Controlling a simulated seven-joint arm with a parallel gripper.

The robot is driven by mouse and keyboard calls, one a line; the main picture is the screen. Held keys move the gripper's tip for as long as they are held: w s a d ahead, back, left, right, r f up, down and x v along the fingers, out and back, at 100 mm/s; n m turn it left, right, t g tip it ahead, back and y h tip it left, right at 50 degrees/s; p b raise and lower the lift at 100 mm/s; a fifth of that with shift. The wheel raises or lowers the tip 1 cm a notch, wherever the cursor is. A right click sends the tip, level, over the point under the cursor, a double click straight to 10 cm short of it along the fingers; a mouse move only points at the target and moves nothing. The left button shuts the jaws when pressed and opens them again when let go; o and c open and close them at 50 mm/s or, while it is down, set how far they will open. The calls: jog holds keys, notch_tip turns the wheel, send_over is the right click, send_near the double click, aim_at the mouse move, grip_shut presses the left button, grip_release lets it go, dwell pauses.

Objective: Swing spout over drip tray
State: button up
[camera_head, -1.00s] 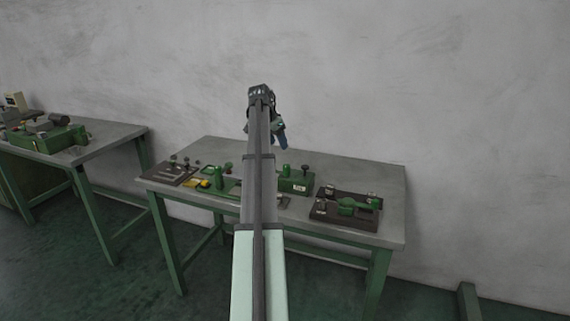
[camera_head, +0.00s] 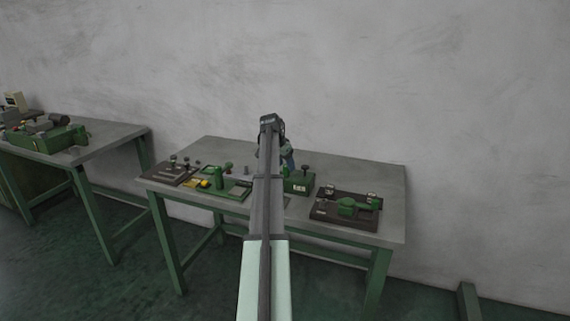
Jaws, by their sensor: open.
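Left of my arm, a green upright cylinder (camera_head: 219,177) stands on a flat base with a pale plate (camera_head: 236,191). I cannot tell which part is the spout or the drip tray; my arm hides some of the middle.
The grey-topped table (camera_head: 390,225) also bears a dark base with a green handle-like part (camera_head: 347,206) at right and a dark plate with knobs (camera_head: 172,174) at left. A second table (camera_head: 115,138) with green machinery stands at left. The wall is behind.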

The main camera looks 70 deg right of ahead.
grip_shut()
dwell(0.5)
